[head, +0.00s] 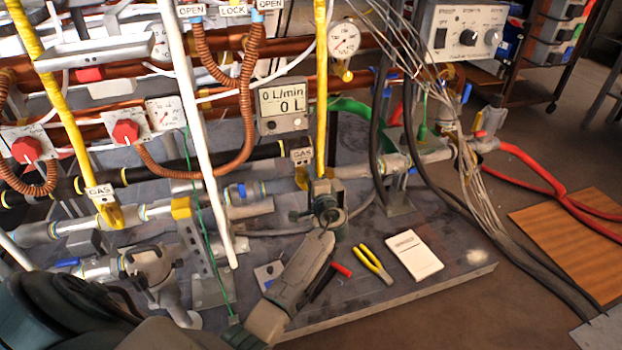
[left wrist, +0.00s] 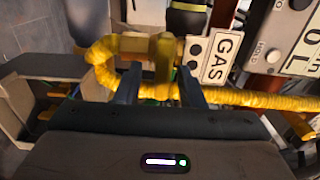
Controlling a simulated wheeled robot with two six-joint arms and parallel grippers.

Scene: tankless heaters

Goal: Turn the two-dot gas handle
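The yellow gas handle (left wrist: 163,58) stands beside a GAS label (left wrist: 214,57) with two dark dots in the left wrist view. In the head view this GAS label (head: 302,155) hangs above the yellow handle (head: 302,179), by the middle yellow hose. My left gripper (head: 324,196) is close to this handle in the head view. In the left wrist view the left gripper's fingers (left wrist: 159,90) are apart, one on each side of the handle's near end. Gaps show beside the handle; firm contact cannot be made out. My right gripper is in neither view.
A second GAS label (head: 100,191) and yellow handle (head: 111,216) are at the left; its dots are too small to read. A white pole (head: 197,135), a flow meter (head: 283,106) and hanging cables (head: 440,100) crowd the space. Pliers (head: 374,264) and a notepad (head: 414,254) lie on the board.

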